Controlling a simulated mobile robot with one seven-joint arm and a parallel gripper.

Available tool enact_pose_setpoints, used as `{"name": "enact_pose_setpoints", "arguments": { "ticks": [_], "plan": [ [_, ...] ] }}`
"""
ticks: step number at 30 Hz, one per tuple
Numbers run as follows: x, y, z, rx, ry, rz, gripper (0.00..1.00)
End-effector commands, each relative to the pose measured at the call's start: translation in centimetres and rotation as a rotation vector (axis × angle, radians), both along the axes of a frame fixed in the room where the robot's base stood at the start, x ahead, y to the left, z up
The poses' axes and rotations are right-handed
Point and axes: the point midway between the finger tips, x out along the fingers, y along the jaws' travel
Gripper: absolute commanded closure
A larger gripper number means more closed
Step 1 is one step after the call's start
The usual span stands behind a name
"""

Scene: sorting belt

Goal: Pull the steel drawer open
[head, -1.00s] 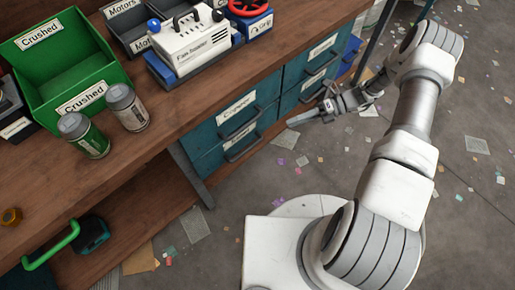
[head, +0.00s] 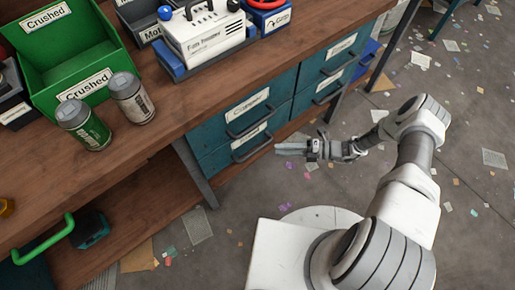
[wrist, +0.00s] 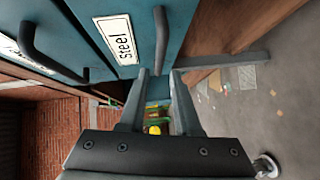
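The steel drawer (wrist: 105,35) is teal, with a white label reading "steel" and a dark bar handle (wrist: 161,35) in the wrist view. It looks shut. In the head view it appears to be the lower left drawer (head: 213,161) of the bench, its label too small to read. My gripper (wrist: 160,74) is open and empty. In the wrist view its two fingers lie either side of the handle's line, with the fingertips just short of the handle or at it; I cannot tell which. In the head view my gripper (head: 278,148) is just right of the lower drawer's handle.
Another drawer with a handle (wrist: 40,50) sits beside the steel drawer, and two more drawers (head: 330,68) are further right. A bench leg (head: 195,172) stands left of the drawers. The floor (head: 240,200) in front is open, with scattered scraps.

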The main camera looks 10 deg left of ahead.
Motion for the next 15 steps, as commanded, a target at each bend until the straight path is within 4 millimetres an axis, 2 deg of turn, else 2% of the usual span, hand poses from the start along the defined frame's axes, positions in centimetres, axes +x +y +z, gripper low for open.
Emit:
{"name": "enact_pose_setpoints", "arguments": {
  "ticks": [1, 6, 12, 15],
  "plan": [
    [-0.2, 1.3, -0.2, 0.003, 0.002, 0.002, 0.68],
    [-0.5, 4.8, -0.7, 0.002, 0.001, 0.003, 0.68],
    [-0.7, 7.8, -1.2, 0.001, -0.001, 0.002, 0.68],
    [-0.8, 8.6, -1.3, 0.0, -0.001, 0.0, 0.68]
  ]
}}
